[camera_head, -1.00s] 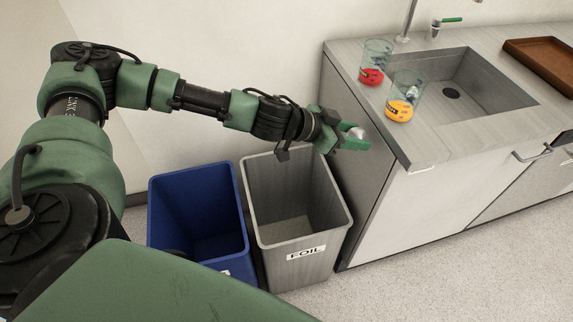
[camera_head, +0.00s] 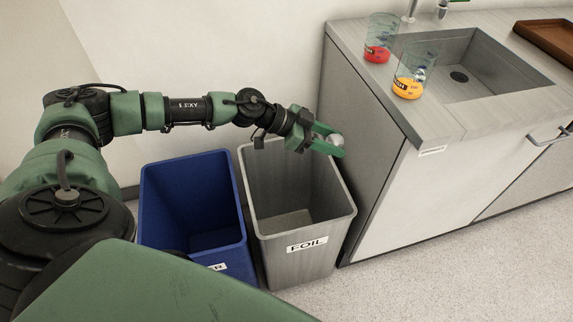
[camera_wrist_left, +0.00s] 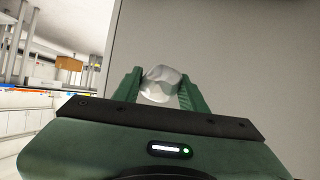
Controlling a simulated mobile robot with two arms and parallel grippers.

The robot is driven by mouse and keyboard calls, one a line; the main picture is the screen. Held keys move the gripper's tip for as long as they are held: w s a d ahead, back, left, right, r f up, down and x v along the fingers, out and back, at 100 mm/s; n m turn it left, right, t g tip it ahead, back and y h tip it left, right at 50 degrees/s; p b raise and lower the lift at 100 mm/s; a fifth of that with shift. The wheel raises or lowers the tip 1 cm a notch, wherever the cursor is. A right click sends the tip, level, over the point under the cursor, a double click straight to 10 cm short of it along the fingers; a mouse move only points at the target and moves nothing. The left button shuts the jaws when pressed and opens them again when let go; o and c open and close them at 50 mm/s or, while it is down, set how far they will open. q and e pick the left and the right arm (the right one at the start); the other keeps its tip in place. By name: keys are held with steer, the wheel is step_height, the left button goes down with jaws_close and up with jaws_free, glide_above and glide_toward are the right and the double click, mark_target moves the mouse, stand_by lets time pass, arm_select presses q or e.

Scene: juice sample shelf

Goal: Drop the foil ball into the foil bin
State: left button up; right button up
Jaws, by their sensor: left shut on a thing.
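The foil ball (camera_wrist_left: 160,84) is silver and crumpled, held between the green fingers of my left gripper (camera_wrist_left: 157,90) in the left wrist view. In the head view the left gripper (camera_head: 330,142) is shut on the foil ball (camera_head: 336,140), above the back right part of the foil bin. The foil bin (camera_head: 308,262) is a grey, open-topped bin with a FOIL label on its front. Its visible floor looks empty. My right gripper is not in view.
A blue bin (camera_head: 190,168) stands just left of the foil bin. A sink counter (camera_head: 385,150) rises close on the right, with two glass beakers holding red (camera_head: 377,54) and yellow (camera_head: 408,88) contents near its edge. A brown tray (camera_head: 548,42) lies farther right.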

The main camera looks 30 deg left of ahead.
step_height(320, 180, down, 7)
steer(key=b, duration=0.6)
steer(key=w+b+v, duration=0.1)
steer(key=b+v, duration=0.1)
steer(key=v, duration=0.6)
arm_select(q)
steer(key=s+a+f+b, duration=0.2)
steer(key=a+f, duration=0.3)
steer(key=f, duration=0.3)
steer(key=s+a+f+m+g+b, duration=0.1)
steer(key=s+a+f+b, duration=0.1)
steer(key=a+f, duration=0.3)
steer(key=shift+s+a+f+m+h+b, duration=0.15)
steer(key=shift+a+f+m+h+b, duration=0.4)
steer(key=shift+f, duration=1.7)
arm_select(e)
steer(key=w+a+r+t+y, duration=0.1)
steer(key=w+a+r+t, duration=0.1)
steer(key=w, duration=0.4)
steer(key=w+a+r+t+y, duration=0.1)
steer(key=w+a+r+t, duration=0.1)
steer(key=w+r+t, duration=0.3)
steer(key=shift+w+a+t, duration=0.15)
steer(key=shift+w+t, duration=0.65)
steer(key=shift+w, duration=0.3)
arm_select(q)
steer(key=shift+d+n, duration=0.15)
steer(key=shift+n, duration=0.1)
